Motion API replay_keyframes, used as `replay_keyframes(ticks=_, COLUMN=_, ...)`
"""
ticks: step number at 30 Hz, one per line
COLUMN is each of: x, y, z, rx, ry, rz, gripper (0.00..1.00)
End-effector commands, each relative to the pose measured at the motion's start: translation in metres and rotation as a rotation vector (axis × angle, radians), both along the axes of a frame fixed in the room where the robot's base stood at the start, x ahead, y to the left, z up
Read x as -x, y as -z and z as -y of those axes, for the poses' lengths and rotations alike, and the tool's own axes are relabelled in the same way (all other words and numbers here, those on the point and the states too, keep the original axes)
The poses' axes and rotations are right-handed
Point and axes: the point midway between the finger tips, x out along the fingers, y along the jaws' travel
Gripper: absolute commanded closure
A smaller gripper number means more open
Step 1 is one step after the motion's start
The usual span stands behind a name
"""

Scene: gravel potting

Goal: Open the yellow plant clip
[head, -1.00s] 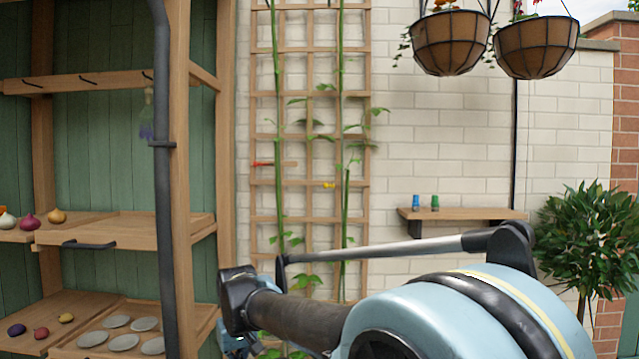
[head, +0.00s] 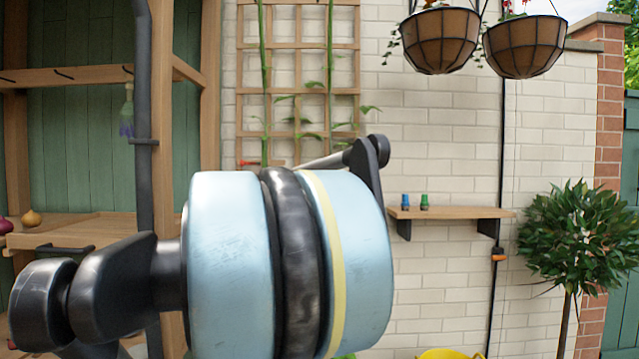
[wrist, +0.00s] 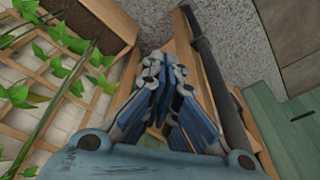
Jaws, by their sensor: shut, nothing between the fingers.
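The yellow plant clip is out of sight now; in the head view my arm covers the lower part of the trellis (head: 297,52) where it sat. The trellis carries green stems (head: 264,80) with leaves. A red clip (head: 249,163) shows at its left edge, just above my arm. My gripper (wrist: 165,85) shows in the wrist view, its blue fingers together with nothing between them. The trellis also shows at the left of the wrist view (wrist: 15,130), with leafy vines across it, apart from my fingers. I cannot make out a yellow clip there.
A wooden shelf unit (head: 70,75) with a dark pipe (head: 145,190) stands left. A wall shelf (head: 450,213) holds two small blue and green items. Two hanging baskets (head: 438,40) are top right, a leafy bush (head: 580,230) below. Something yellow (head: 445,354) shows at the bottom.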

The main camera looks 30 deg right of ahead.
Motion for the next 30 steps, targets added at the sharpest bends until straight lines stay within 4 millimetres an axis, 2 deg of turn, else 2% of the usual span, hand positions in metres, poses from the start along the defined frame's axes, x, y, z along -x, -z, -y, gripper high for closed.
replay_keyframes(ticks=1, x=-0.015, y=-0.025, z=0.012, rx=-0.004, ry=0.004, rz=0.001, gripper=1.00)
replay_keyframes(ticks=3, x=-0.034, y=-0.057, z=0.029, rx=-0.008, ry=-0.005, rz=0.004, gripper=1.00)
replay_keyframes(ticks=8, x=-0.071, y=-0.126, z=0.074, rx=-0.018, ry=-0.027, rz=0.013, gripper=1.00)
replay_keyframes(ticks=15, x=-0.113, y=-0.219, z=0.157, rx=-0.027, ry=-0.057, rz=0.040, gripper=1.00)
replay_keyframes(ticks=22, x=-0.132, y=-0.295, z=0.248, rx=-0.028, ry=-0.087, rz=0.075, gripper=1.00)
replay_keyframes(ticks=27, x=-0.130, y=-0.339, z=0.317, rx=-0.020, ry=-0.109, rz=0.104, gripper=1.00)
replay_keyframes(ticks=30, x=-0.126, y=-0.358, z=0.349, rx=-0.015, ry=-0.120, rz=0.120, gripper=1.00)
